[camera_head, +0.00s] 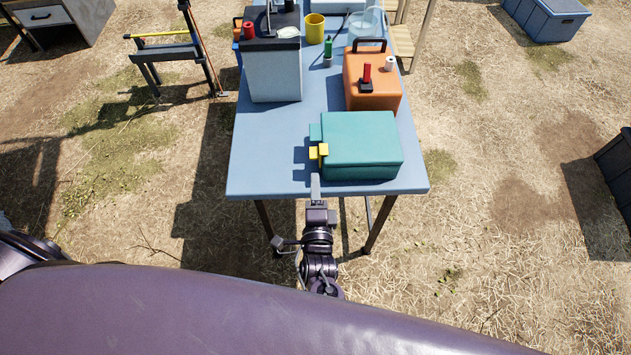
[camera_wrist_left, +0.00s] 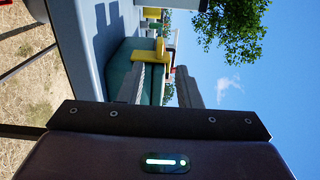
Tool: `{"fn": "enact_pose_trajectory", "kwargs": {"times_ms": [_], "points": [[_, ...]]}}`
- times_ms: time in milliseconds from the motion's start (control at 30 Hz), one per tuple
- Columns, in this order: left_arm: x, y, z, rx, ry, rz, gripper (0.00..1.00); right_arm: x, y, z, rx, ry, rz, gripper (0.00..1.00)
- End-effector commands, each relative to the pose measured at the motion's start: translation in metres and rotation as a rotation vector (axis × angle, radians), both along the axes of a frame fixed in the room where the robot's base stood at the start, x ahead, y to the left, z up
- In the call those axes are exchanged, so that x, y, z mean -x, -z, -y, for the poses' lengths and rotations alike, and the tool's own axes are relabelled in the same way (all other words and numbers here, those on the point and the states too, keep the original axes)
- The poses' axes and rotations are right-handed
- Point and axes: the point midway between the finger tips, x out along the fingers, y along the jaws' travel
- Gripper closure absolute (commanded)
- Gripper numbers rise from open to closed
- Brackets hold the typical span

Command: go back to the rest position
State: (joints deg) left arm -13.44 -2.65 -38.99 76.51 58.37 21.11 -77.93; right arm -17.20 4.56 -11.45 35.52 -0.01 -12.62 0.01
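My left gripper (camera_head: 316,182) is at the table's near edge, in front of a closed teal box (camera_head: 365,145) with a yellow latch (camera_head: 318,152) on its left side. In the left wrist view the two fingers (camera_wrist_left: 162,88) stand apart with nothing held between them. The yellow latch (camera_wrist_left: 152,55) and part of the teal box (camera_wrist_left: 121,66) show just beyond them. Whether a finger touches the latch I cannot tell. My right gripper is in neither view.
The blue table (camera_head: 260,178) also holds an orange case (camera_head: 372,92), a grey box (camera_head: 274,78), a yellow cup (camera_head: 315,28) and a clear jug (camera_head: 367,28). A dark crate (camera_head: 615,175) stands at the right. Open dry grass lies on both sides.

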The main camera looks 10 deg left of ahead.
Motion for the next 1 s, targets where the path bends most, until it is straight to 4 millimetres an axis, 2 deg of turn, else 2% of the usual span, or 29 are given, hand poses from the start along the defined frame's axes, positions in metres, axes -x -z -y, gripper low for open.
{"fn": "enact_pose_trajectory", "kwargs": {"times_ms": [267,367,467,567,600,667,700,767,800,867,900,1000], "points": [[0.0,0.001,0.0,0.001,0.001,-0.001,0.69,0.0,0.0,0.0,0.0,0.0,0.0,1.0],[0.001,0.014,-0.003,0.027,0.011,-0.025,0.69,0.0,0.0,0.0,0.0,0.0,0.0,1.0],[0.006,0.051,-0.009,0.109,0.034,-0.096,0.69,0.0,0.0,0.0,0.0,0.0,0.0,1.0],[0.019,0.108,-0.022,0.244,0.045,-0.215,0.69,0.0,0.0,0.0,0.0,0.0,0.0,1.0],[0.028,0.133,-0.028,0.308,0.042,-0.27,0.69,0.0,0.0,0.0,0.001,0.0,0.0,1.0],[0.045,0.169,-0.038,0.403,0.023,-0.356,0.69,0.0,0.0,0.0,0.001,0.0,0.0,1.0],[0.059,0.193,-0.045,0.467,0.004,-0.414,0.69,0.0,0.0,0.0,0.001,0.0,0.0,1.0],[0.082,0.228,-0.057,0.566,-0.041,-0.502,0.69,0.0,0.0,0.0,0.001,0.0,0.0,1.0],[0.1,0.25,-0.065,0.635,-0.078,-0.562,0.69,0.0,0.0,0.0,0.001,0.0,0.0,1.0],[0.131,0.282,-0.078,0.736,-0.15,-0.649,0.69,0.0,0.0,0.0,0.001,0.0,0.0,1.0],[0.154,0.301,-0.086,0.802,-0.205,-0.706,0.69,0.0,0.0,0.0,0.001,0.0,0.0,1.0],[0.214,0.34,-0.105,0.957,-0.366,-0.835,0.69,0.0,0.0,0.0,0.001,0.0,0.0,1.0]]}}
